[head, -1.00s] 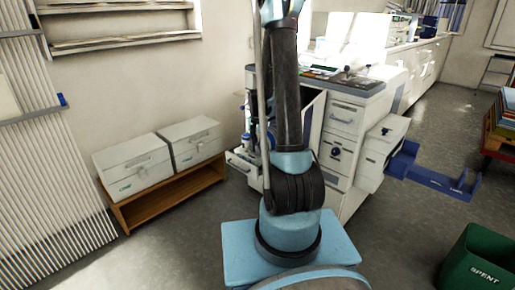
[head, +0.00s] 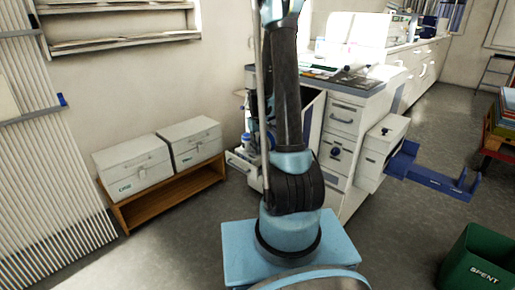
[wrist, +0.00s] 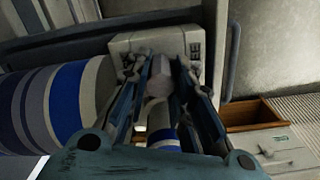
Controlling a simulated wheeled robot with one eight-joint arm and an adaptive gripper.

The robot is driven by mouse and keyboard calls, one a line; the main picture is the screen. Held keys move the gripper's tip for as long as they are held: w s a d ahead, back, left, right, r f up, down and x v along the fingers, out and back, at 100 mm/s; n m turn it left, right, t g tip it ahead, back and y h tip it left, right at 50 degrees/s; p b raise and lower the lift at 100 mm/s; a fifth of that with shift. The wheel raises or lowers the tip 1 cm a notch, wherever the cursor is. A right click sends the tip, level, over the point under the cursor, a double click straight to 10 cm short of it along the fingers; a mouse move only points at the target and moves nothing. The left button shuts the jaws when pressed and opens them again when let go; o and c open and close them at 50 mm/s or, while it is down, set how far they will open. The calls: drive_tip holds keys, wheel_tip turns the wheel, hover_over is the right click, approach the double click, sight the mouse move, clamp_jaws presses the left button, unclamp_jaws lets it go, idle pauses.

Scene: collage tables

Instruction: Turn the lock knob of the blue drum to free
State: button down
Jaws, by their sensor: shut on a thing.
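In the wrist view my gripper (wrist: 159,72) is shut on a pale, faceted knob-like piece (wrist: 159,82), with one finger on each side of it. I cannot tell which way it is turned. A small round part with a blue band (wrist: 163,136) shows below it, between the fingers. A large drum with blue, white and grey bands (wrist: 66,105) lies close on the left, partly cut off by the frame. In the head view my gripper is hidden, and small blue parts (head: 246,139) show left of my arm by the cabinet.
A pale box (wrist: 190,42) is just beyond my fingers. In the head view a white cabinet (head: 342,118) stands behind my arm, with a blue tray (head: 436,180) jutting right. Two white boxes stand on a wooden bench (head: 172,194) at left. A green bin (head: 478,262) is at front right.

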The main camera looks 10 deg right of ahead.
drive_tip(key=shift+n, duration=1.1)
drive_tip(key=c, duration=1.4)
unclamp_jaws()
drive_tip(key=shift+o, duration=0.2)
wheel_tip(320, 180, up, 12)
drive_tip(key=shift+f, duration=0.1)
